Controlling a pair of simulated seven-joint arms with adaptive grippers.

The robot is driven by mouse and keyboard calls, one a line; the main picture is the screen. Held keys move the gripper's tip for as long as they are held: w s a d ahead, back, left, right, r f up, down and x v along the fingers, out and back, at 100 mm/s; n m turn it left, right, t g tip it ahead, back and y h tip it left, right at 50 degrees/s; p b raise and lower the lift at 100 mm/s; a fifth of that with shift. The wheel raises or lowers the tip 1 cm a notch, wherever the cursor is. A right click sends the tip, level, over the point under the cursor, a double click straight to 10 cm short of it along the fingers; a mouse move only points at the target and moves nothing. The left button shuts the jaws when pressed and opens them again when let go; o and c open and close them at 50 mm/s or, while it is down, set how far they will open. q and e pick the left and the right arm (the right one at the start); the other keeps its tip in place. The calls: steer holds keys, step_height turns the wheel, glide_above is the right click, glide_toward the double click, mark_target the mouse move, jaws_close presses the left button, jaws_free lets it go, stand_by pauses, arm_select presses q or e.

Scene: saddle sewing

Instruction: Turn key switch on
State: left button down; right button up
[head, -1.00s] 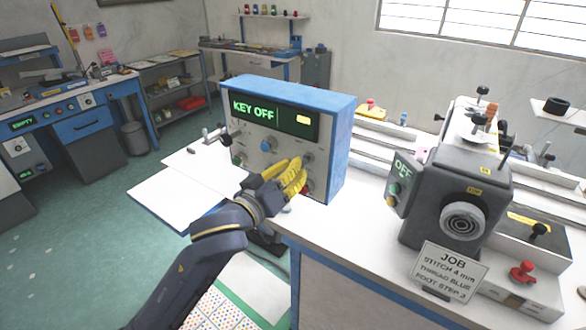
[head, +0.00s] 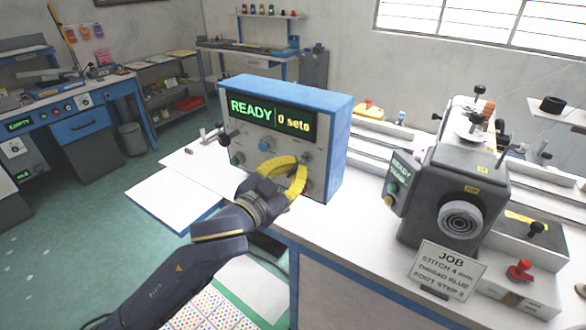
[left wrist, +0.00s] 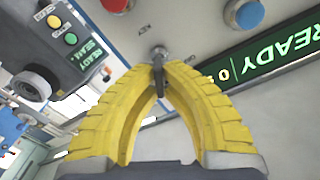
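The control box (head: 338,130) stands on the white bench, its display (head: 268,117) reading "READY" and "0 sets". My left gripper (head: 303,168) is at the lower right of its front panel, yellow fingers curved in an arch. In the left wrist view, the fingertips of my left gripper (left wrist: 161,68) close around the small grey key switch (left wrist: 158,53), whose key part sticks out between them. In the head view the fingers largely hide the key. A red button (left wrist: 115,4) and a blue button (left wrist: 243,14) flank it in the wrist view. My right gripper is not in view.
The grey sewing machine (head: 455,185) stands to the right, its small panel (head: 399,180) reading "READY". A job sign (head: 447,270) stands in front of it. White sheets (head: 175,195) lie left of the box. A black-handled lever (head: 223,137) is at the box's left edge.

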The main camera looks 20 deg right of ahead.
arm_select(q)
steer(key=shift+f+m, duration=0.1)
steer(key=shift+m, duration=1.9)
steer(key=c, duration=1.6)
jaws_free()
steer(key=shift+o, duration=0.2)
steer(key=shift+s, duration=0.1)
steer(key=v, duration=1.2)
